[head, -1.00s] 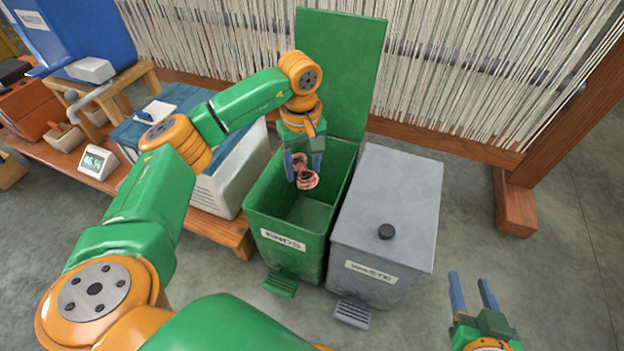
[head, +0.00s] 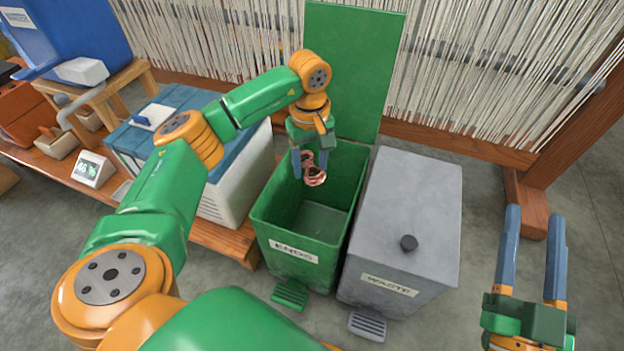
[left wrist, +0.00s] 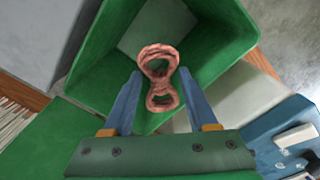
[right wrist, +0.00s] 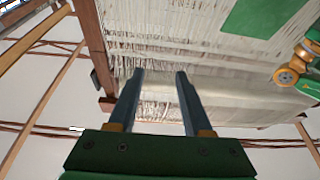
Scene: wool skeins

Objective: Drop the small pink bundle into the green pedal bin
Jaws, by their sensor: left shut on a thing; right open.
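The small pink bundle (head: 315,177) is a twisted figure-eight of pink wool. My left gripper (head: 309,172) is shut on it and holds it over the open mouth of the green pedal bin (head: 286,236). In the left wrist view the bundle (left wrist: 161,82) sits between the two fingers, with a loop on either side of its narrow middle. The green bin (left wrist: 222,40) is behind it. The bin's lid (head: 352,70) stands upright at the back, and its label reads ENDS. My right gripper (head: 534,214) is open and empty at the right of the head view.
A grey bin (head: 412,215) labelled WASTE, with a closed lid and black knob, stands close at the right of the green bin. A wooden bench (head: 225,240) with a blue-topped white box (head: 233,180) is at the left. A loom with white threads (head: 480,70) rises behind.

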